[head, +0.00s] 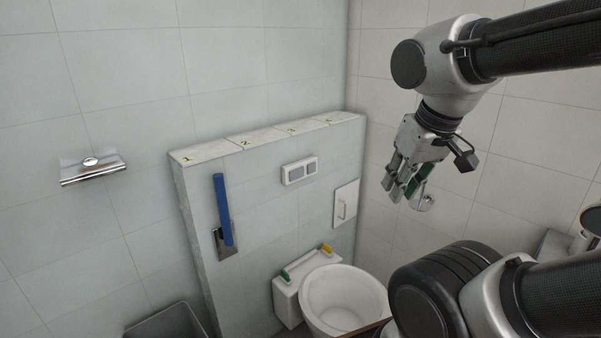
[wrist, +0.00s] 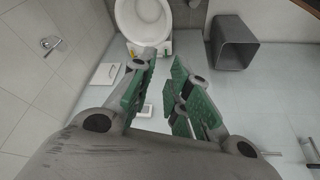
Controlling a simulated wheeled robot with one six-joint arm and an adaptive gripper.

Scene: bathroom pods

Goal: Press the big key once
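The white flush plate (head: 300,171) is on the low tiled wall above the toilet. It has two grey keys side by side; the left one (head: 296,174) looks the wider in the head view. In the wrist view the plate (wrist: 146,111) shows small, in the gap between my fingers and partly hidden by the left one. My gripper (head: 399,190) is in the air to the right of the plate and apart from it. In the wrist view its green-padded fingers (wrist: 168,80) are spread and empty.
A toilet (head: 342,300) stands below the plate. A white panel with a handle (head: 345,204) is to its right, a blue fold-up bar (head: 222,210) to its left. A chrome fitting (head: 424,203) is on the right wall near my gripper. A grey bin (head: 168,325) stands lower left.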

